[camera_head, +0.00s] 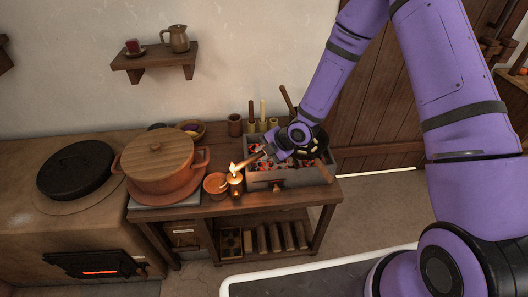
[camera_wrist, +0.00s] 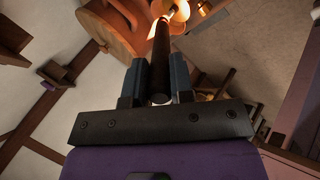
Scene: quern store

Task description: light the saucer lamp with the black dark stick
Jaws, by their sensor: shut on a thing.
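My gripper (camera_head: 272,150) is shut on the dark stick (camera_wrist: 160,68), whose black shaft runs forward between the two fingers in the wrist view. The stick's far end glows, with a bright flame at it. In the head view the stick points left and down from my gripper, and the flame is at the saucer lamp (camera_head: 236,187), a small clay piece on the table. Whether the flame sits on the stick's tip, the lamp or both I cannot tell. The stick's tip appears at or just above the lamp.
A small orange bowl (camera_head: 214,183) stands just left of the lamp. A lidded clay pot (camera_head: 160,172) is further left. A grey brazier (camera_head: 270,180) with glowing coals lies under my gripper. Cups (camera_head: 235,125) and upright sticks stand behind. A shelf (camera_head: 155,58) hangs on the wall.

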